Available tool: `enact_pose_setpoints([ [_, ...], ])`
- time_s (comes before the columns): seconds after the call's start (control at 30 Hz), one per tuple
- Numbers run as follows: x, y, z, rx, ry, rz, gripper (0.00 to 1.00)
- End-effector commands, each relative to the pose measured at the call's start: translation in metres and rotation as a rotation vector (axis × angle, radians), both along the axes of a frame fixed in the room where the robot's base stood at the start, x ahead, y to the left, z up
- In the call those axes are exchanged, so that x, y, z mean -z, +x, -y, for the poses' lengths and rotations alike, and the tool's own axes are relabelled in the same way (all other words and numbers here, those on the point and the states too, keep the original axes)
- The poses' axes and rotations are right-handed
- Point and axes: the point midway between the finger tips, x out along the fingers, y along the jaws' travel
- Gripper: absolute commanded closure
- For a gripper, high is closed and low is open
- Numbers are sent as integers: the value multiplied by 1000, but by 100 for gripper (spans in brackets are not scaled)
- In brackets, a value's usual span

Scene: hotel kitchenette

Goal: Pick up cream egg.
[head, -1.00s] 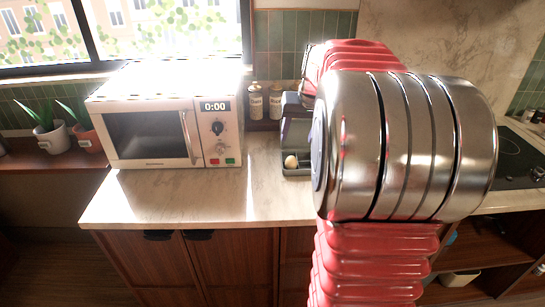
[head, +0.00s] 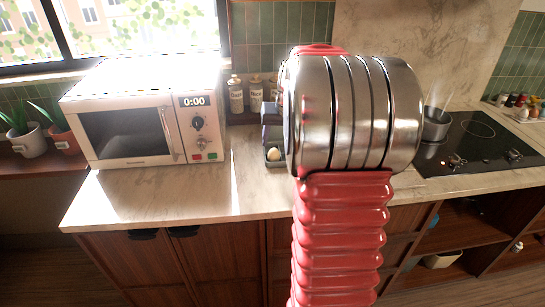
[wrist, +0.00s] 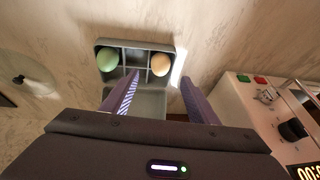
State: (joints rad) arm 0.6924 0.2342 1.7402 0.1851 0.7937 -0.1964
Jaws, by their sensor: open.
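The cream egg (head: 274,154) sits in the grey divided tray (head: 268,164) on the counter, partly beside my arm in the head view. In the wrist view the cream egg (wrist: 160,64) lies in the right compartment of the tray (wrist: 148,44). A green egg (wrist: 107,60) lies in the left compartment. My gripper (wrist: 160,77) is open, with its two purple fingers pointing toward the tray. The cream egg appears between the fingertips' lines in that view, and nothing is held.
A microwave (head: 130,130) stands left of the tray; it also shows at the right of the wrist view (wrist: 262,105). Jars (head: 236,97) stand behind the tray. A pot (head: 436,125) is on the black hob (head: 480,145) at the right. The front counter is clear.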

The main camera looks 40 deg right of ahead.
Motion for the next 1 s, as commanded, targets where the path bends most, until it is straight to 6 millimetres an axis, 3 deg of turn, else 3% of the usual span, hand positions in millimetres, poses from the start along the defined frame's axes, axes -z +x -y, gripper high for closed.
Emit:
enact_pose_setpoints([
  [0.13, 13, 5, 1, 0, 1, -1, 46],
  [0.57, 17, 8, 2, -1, 0, 0, 46],
  [1.0, 59, 29, 10, 0, 1, 1, 46],
])
